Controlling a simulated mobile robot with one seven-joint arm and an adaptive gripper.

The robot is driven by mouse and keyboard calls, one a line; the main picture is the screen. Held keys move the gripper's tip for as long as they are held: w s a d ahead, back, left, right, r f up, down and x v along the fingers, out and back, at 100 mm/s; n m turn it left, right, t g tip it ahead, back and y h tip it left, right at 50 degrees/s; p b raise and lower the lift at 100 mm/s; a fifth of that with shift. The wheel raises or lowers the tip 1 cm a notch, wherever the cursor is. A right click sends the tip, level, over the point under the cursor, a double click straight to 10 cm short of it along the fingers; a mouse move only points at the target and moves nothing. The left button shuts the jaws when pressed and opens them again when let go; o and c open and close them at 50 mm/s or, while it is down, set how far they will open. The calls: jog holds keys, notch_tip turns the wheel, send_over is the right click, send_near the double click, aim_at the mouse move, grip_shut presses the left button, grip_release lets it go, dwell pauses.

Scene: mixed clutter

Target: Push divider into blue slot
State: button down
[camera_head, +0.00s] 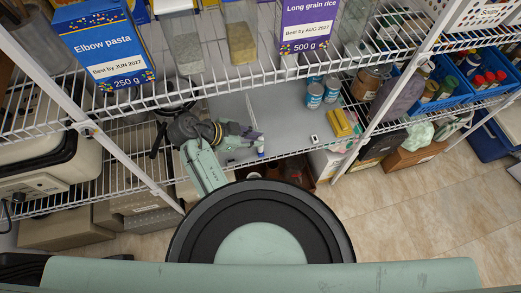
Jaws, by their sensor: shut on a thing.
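My gripper (256,142) is inside the middle wire shelf bay, at the front left of a grey shelf surface (290,110). It is seen from above and behind, and its fingers are small in view. It appears shut on the divider (252,112), a thin pale grey panel seen nearly edge-on that runs back from the fingertips. The panel's lower edge and its contact with the shelf cannot be made out. I cannot clearly make out a blue slot.
Blue-labelled cans (314,95), a larger brown can (369,82) and a yellow block (340,122) stand right of my gripper. A blue pasta box (103,45) and a purple rice box (305,25) are on the shelf above. White rack posts (130,165) flank the bay.

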jog(key=shift+f, duration=0.1)
jog(key=c, duration=1.5)
grip_release()
jog(key=shift+o, duration=0.2)
